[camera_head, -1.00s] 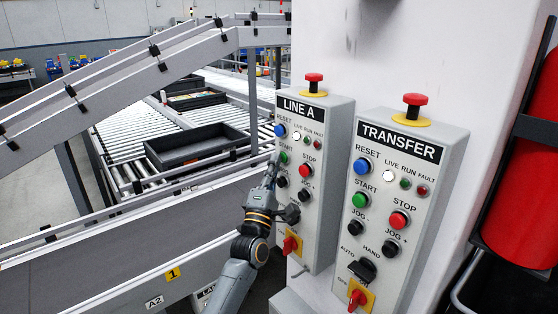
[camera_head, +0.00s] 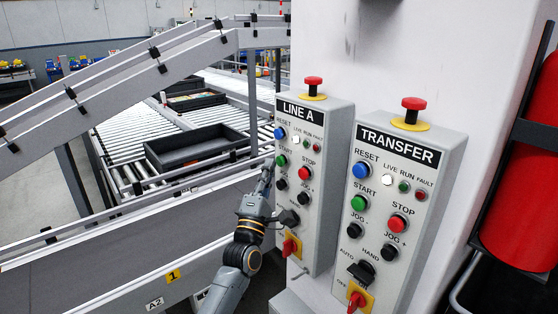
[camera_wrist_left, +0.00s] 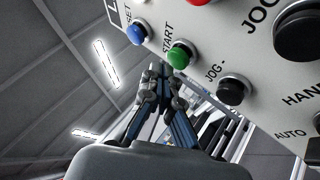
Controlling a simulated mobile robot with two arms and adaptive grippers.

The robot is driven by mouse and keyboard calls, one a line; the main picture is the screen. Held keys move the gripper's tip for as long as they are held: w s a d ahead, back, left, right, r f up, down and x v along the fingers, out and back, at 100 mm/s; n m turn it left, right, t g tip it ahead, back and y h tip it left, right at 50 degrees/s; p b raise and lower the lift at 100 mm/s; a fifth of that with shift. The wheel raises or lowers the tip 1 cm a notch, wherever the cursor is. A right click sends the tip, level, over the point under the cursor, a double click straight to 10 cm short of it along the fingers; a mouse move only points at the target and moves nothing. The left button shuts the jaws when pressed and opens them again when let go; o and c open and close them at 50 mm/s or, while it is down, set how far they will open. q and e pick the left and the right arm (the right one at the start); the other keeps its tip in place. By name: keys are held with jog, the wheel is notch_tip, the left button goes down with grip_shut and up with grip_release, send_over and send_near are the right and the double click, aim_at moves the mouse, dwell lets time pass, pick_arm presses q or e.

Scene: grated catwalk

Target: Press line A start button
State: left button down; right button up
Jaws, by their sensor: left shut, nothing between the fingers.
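The LINE A panel (camera_head: 318,225) is a grey box on the white column. Its green START button (camera_head: 281,160) sits under the blue RESET button (camera_head: 280,133) and left of the red STOP button (camera_head: 304,173). My left gripper (camera_head: 267,166) is shut and empty, its tips just left of and slightly below START. In the left wrist view, the shut fingertips (camera_wrist_left: 160,70) are close beside the green START button (camera_wrist_left: 180,55), which shows uncovered. I cannot tell exactly how wide the gap is. My right gripper is not in view.
The TRANSFER panel (camera_head: 400,210) with similar buttons stands to the right. A red emergency stop (camera_head: 313,82) tops the LINE A box. A roller conveyor with a dark tray (camera_head: 200,146) lies behind, and a grey rail (camera_head: 130,235) runs left of my arm.

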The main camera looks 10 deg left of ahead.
pick_arm(q)
jog(key=shift+s+a, duration=0.1)
jog(key=s+a, duration=0.1)
jog(key=s, duration=0.1)
jog(key=s+a+p, duration=0.1)
jog(key=s+a, duration=0.1)
jog(key=shift+a, duration=0.1)
dwell(0.5)
jog(key=shift+f, duration=0.1)
dwell(0.4)
